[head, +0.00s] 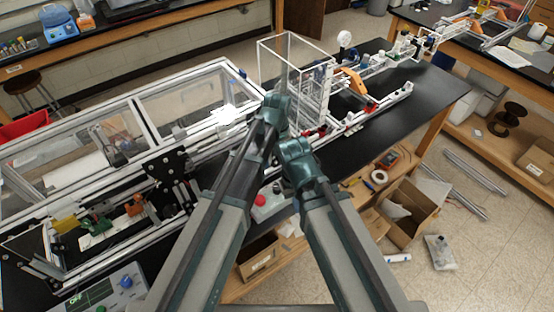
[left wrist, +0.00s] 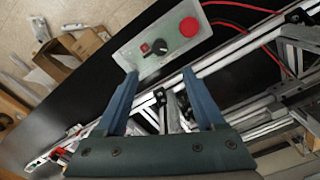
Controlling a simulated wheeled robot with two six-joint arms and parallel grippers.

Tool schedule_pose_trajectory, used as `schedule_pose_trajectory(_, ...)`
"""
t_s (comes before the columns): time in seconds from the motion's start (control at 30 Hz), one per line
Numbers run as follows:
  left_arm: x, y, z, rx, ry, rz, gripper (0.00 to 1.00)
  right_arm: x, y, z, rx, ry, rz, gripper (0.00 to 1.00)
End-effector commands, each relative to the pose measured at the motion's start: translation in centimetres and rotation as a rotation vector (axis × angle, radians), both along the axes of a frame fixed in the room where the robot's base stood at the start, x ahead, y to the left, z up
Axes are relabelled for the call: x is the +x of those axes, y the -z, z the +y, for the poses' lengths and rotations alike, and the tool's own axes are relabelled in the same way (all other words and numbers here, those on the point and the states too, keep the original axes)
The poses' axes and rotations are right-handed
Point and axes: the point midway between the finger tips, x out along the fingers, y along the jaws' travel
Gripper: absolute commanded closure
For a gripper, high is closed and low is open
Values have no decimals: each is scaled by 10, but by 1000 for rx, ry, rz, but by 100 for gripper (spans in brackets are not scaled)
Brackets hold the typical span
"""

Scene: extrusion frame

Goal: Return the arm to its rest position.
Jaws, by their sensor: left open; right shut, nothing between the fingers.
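My left arm comes up from the bottom of the head view. Its teal wrist and left gripper (head: 277,104) are the higher ones, in front of the extrusion frame. In the left wrist view the left gripper (left wrist: 163,82) has its two blue fingers spread apart, with nothing held between them. My right gripper (head: 294,150) is lower and just to the right, close beside the left forearm in the picture. It is shut and empty; its fingertips are hard to make out.
A control box (head: 272,206) with a red button lies below the grippers; it also shows beyond the fingers in the left wrist view (left wrist: 150,62). A framed machine (head: 150,160) fills the left. A clear box (head: 297,62) and rail stand behind. The black bench (head: 430,88) is bare at right.

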Motion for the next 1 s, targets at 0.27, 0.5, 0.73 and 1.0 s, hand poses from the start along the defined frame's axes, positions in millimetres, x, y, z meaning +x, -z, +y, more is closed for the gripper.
schedule_pose_trajectory(0.27,0,0,0,0,0,0,29,0,0,0,0,0,0,100)
schedule_pose_trajectory(0.5,-26,0,49,-3,20,-16,29,0,0,0,0,0,0,100)
schedule_pose_trajectory(0.73,-65,0,113,-4,67,-43,29,0,0,0,0,0,0,100)
schedule_pose_trajectory(1.0,-109,0,166,3,113,-68,29,0,0,0,0,0,0,100)
